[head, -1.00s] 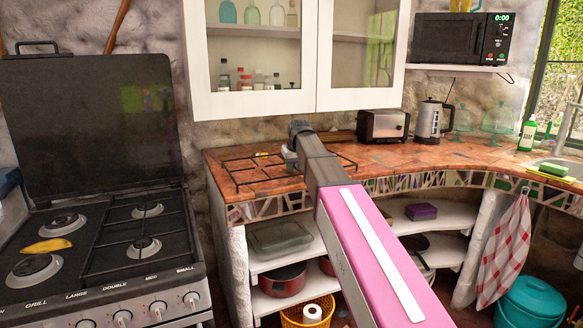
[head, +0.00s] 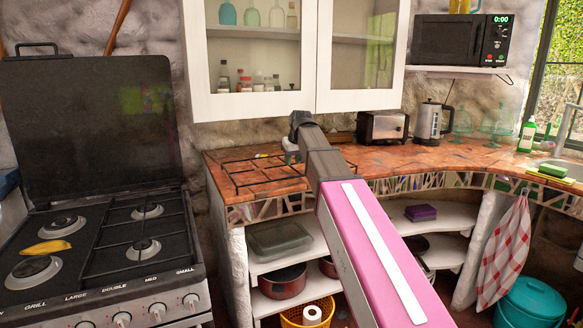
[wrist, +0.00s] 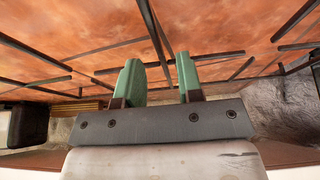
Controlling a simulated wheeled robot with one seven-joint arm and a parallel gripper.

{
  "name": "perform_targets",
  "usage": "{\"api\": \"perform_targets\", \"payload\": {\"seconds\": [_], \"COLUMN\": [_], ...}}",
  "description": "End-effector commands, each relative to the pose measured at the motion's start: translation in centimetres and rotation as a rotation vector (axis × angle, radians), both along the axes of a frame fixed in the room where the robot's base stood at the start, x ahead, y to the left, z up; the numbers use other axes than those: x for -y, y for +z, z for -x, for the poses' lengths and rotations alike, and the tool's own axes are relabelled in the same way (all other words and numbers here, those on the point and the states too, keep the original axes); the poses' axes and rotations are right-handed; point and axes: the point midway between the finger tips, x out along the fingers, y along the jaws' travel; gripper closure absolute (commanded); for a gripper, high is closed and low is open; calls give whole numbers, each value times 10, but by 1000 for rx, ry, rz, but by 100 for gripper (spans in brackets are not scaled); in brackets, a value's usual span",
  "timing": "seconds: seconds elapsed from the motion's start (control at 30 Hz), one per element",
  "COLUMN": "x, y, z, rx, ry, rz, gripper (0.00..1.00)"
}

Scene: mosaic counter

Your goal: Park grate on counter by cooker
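A black wire grate (head: 268,183) lies on the reddish mosaic counter (head: 215,160), at its left end beside the cooker (head: 95,250). Its bars (wrist: 155,35) also cross the wrist view. My gripper (head: 291,150) is over the grate's right part, and my arm hides some of that side in the head view. In the wrist view the two green fingers of my gripper (wrist: 159,80) are apart. One bar runs through the gap between them, and neither finger is clearly pressed on it.
A toaster (head: 382,127) and a kettle (head: 433,121) stand farther right at the back of the counter. A glass-fronted cabinet (head: 255,105) hangs above. The cooker has its lid up and a yellow object (head: 46,247) on its left side.

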Motion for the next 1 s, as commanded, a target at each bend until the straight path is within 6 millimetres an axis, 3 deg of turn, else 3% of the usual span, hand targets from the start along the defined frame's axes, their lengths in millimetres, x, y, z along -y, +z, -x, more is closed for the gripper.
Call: {"api": "perform_targets", "payload": {"seconds": [0.2, 0.4, 0.6, 1.0], "x": [6, 10, 11, 12], "y": [37, 61, 72, 72], "z": [14, 23, 27, 28], "rx": [3, 1, 1, 0], "ry": [0, 0, 0, 0], "rz": [0, 0, 0, 0], "gripper": [66, 66, 66, 66]}}
